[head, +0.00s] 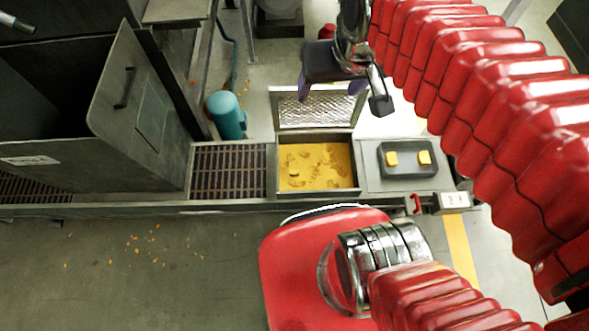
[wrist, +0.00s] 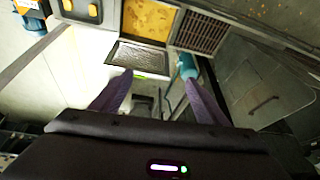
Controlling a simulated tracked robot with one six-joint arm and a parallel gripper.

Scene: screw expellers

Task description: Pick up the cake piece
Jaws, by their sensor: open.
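Two small yellow cake pieces lie apart on a dark tray (head: 408,172), a left one (head: 391,158) and a right one (head: 425,157). The tray also shows at the top left of the wrist view, with two yellow pieces (wrist: 94,11) on it. A yellow-floored bin (head: 343,165) left of the tray holds crumbly material and a small yellow lump (head: 293,170). My gripper (head: 330,91) is open, with purple fingers spread and nothing between them. It appears over the raised mesh panel behind the bin, away from the pieces. Its fingers also show in the wrist view (wrist: 157,79).
The mesh panel (head: 318,110) stands tilted at the bin's back edge. A slatted grate (head: 229,172) lies left of the bin, beside a teal cylinder (head: 226,115) and a large grey metal housing (head: 115,110). Crumbs are scattered on the floor. Pale bench surface surrounds the tray.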

